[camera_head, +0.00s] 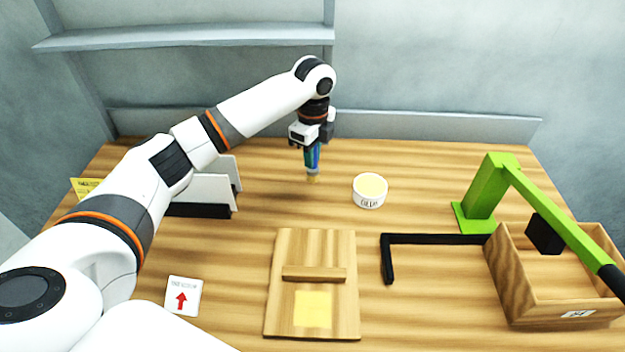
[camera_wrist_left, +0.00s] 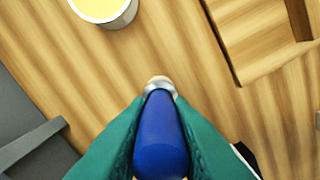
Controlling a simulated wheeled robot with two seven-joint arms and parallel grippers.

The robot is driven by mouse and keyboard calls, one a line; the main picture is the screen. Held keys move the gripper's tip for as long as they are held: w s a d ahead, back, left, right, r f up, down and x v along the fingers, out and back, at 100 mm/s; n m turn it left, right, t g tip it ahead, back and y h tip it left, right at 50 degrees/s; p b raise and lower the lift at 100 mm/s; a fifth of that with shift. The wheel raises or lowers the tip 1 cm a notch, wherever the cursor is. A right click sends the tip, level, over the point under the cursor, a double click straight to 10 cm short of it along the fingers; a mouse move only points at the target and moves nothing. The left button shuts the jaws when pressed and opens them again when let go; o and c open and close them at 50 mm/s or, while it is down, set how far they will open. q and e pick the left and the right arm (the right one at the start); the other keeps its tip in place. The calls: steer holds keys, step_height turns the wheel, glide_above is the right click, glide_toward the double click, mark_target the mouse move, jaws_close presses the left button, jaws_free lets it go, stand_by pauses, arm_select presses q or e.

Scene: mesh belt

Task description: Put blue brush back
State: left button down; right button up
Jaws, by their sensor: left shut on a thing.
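The blue brush (camera_wrist_left: 160,135) is held between the teal fingers of my left gripper (camera_wrist_left: 155,145) in the left wrist view. Its metal collar and pale tip point away from the gripper. In the head view my left gripper (camera_head: 312,150) is shut on the brush (camera_head: 312,158), which hangs tip down above the table, left of a white cup. The white cup (camera_head: 369,190) has yellow contents and dark lettering; it also shows in the left wrist view (camera_wrist_left: 122,18). My right gripper is not in view.
A wooden board (camera_head: 345,250) with a crossbar and yellow square lies in front. A wooden box (camera_head: 510,290), green stand (camera_head: 485,195) and black bar (camera_head: 435,239) are right. A white-and-black holder (camera_head: 205,192) and red-arrow card (camera_head: 183,296) are left.

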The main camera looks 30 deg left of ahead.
mark_target(313, 173)
arm_select(q)
step_height(313, 173, down, 3)
steer(key=shift+f, duration=0.1)
steer(key=shift+f+p, duration=0.5)
steer(key=shift+f, duration=1.15)
steer(key=c, duration=1.3)
jaws_free()
steer(key=shift+f, duration=0.15)
steer(key=shift+r, duration=0.35)
step_height(313, 173, up, 12)
steer(key=shift+d+f+b, duration=0.15)
steer(key=shift+b, duration=0.8)
